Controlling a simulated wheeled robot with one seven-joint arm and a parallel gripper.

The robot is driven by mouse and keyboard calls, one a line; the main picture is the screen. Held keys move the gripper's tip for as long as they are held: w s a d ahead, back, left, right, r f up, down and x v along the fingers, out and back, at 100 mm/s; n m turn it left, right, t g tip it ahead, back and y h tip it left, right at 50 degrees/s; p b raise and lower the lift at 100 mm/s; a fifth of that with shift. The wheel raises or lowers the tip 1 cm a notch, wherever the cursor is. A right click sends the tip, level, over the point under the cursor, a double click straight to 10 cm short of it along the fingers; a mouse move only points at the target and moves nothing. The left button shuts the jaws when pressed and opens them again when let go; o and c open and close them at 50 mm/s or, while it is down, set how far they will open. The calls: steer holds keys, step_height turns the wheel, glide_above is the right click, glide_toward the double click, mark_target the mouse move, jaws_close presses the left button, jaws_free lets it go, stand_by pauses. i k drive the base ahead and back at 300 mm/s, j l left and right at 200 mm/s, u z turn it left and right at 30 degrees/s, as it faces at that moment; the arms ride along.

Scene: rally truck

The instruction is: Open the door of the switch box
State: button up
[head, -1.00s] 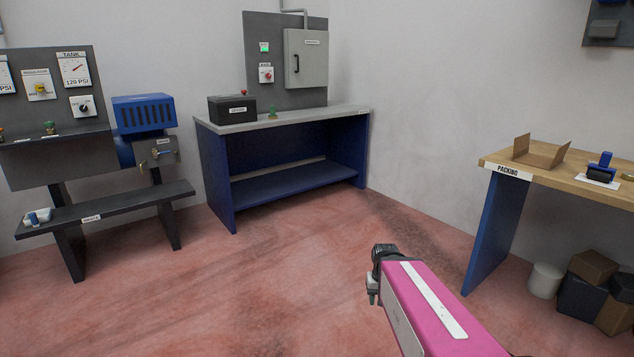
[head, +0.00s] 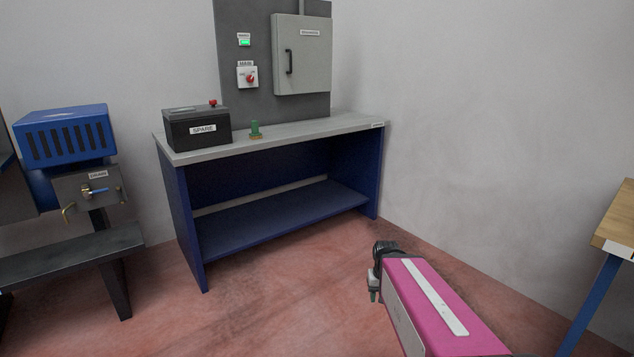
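The switch box (head: 312,60) is a light grey cabinet on a dark grey wall panel, above the back of the bench. Its door is shut, with a dark vertical handle (head: 289,62) on the left side of the door. My gripper (head: 374,288) shows at the end of my pink arm at the lower right. It is well in front of the bench and far from the switch box, touching nothing. Its fingers are small and seen from the side, so I cannot tell whether they are open or shut.
The blue bench (head: 270,140) has a grey top bearing a black box marked SPARE (head: 198,128) and a small green item (head: 255,131). A red rotary switch (head: 249,77) is left of the switch box. A blue machine (head: 64,136) stands left; a wooden table (head: 617,225) is at right. Floor between is clear.

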mark_target(304, 42)
steer(key=i+z, duration=0.1)
steer(key=i, duration=0.95)
steer(key=i+j, duration=0.2)
steer(key=i, duration=0.9)
steer(key=l+z, duration=0.05)
